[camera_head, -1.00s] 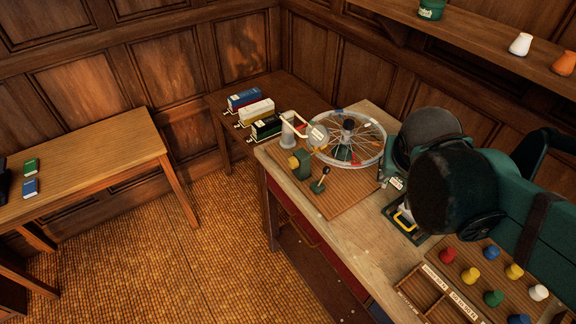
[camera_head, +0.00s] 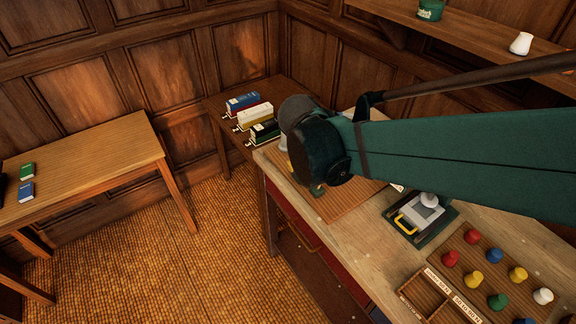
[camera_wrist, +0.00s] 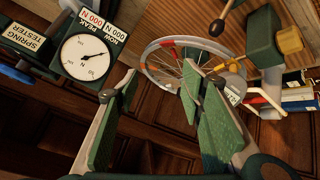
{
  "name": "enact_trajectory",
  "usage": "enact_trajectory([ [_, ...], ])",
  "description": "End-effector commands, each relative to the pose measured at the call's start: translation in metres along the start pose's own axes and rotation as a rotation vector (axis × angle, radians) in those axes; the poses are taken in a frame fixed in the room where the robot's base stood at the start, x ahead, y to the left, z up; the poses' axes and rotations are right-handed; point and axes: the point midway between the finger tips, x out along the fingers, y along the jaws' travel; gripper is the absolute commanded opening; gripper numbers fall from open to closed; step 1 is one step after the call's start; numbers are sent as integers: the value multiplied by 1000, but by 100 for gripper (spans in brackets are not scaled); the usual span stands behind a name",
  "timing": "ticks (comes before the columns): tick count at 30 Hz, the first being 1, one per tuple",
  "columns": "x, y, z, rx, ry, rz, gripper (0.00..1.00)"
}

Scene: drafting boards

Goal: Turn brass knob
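The brass knob (camera_wrist: 289,40) shows in the wrist view at the upper right, on the side of a dark green block (camera_wrist: 262,35). My gripper (camera_wrist: 160,72) is open and empty, with its green-padded fingers apart. The knob is to the right of the fingers and apart from them. A spoked wheel (camera_wrist: 165,57) with coloured marks shows beyond the fingertips. In the head view my arm covers the wheel and most of the block, and I cannot make out the knob clearly there.
A spring tester with a round dial (camera_wrist: 85,57) stands at the wrist view's upper left. In the head view, a green press-like device with a yellow handle (camera_head: 406,224) and several coloured pegs (camera_head: 473,278) are on the bench. Binders (camera_head: 254,115) lie on a side table beyond.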

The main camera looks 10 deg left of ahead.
Motion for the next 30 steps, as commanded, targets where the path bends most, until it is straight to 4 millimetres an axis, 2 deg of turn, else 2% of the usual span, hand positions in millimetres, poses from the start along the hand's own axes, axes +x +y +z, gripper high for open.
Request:
enact_trajectory([
  [1,0,-13,-1,3,13,7,39],
  [9,-1,-66,-7,45,93,57,39],
  [18,-6,-125,-4,103,195,107,39],
  [24,-8,-156,4,150,270,145,39],
  [30,-8,-179,15,197,342,186,39],
])
